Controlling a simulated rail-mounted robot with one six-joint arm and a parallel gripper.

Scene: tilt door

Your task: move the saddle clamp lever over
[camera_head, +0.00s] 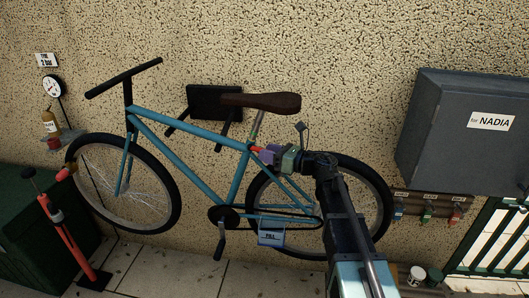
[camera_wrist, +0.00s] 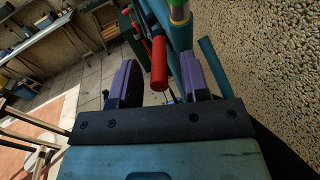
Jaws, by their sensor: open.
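The saddle clamp lever (camera_head: 256,149) is a small red lever at the blue bike frame's seat clamp, below the brown saddle (camera_head: 262,102). In the wrist view the red lever (camera_wrist: 159,63) points toward my gripper, with its end between the two purple fingers. My gripper (camera_head: 268,156) is open at the clamp; its fingers (camera_wrist: 158,75) stand apart on either side of the lever, with gaps visible on both sides. The seat post (camera_wrist: 179,12) shows at the top of the wrist view with a green and yellow band. Finger contact with the lever is not visible.
The blue bicycle (camera_head: 178,125) hangs at a black wall mount (camera_head: 214,102) against the rough wall. A red floor pump (camera_head: 65,238) stands at left. A grey cabinet (camera_head: 462,130) is on the wall at right. A small "FILL" box (camera_head: 271,236) is near the rear wheel.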

